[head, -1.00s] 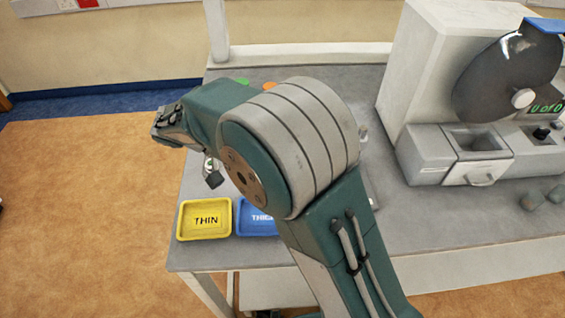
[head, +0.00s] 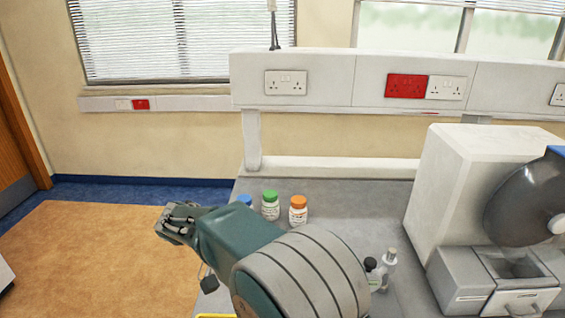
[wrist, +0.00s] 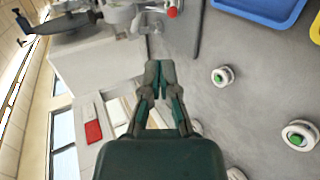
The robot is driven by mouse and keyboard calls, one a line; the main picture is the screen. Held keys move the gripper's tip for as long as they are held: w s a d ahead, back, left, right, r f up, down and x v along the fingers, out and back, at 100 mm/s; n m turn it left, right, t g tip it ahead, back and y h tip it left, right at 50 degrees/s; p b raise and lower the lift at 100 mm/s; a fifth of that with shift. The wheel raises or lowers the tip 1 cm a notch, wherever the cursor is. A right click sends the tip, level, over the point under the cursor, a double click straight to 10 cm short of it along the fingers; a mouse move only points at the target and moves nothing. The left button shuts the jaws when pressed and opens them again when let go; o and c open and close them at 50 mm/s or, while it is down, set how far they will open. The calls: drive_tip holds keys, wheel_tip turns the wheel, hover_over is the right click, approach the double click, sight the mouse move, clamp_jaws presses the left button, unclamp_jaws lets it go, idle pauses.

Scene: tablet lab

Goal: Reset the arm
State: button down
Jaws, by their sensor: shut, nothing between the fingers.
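My gripper (head: 178,222) is at the end of my teal and grey arm, at the lower left in the head view. It is held out by the left edge of the grey bench (head: 345,205). In the wrist view the fingers of my gripper (wrist: 158,72) are together, with nothing between them. My arm covers much of the bench's near part in the head view.
A green-capped bottle (head: 270,206), an orange-capped bottle (head: 298,210) and a blue cap (head: 244,200) are behind my arm. Small bottles (head: 388,266) stand right of it, beside a machine (head: 455,190). A blue tray (wrist: 262,10) shows in the wrist view. Floor at left (head: 90,240) is clear.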

drive_tip(key=s+d+r+y, duration=0.2)
drive_tip(key=d+y, duration=0.1)
drive_tip(key=d, duration=0.3)
drive_tip(key=s+d+r+y, duration=0.2)
drive_tip(key=d+y, duration=0.1)
drive_tip(key=d, duration=0.3)
drive_tip(key=s+d+t+y, duration=0.6)
drive_tip(key=s+d, duration=0.2)
drive_tip(key=s, duration=0.4)
drive_tip(key=shift+s+d+t, duration=0.2)
drive_tip(key=shift+d+t, duration=0.1)
drive_tip(key=shift+d, duration=0.05)
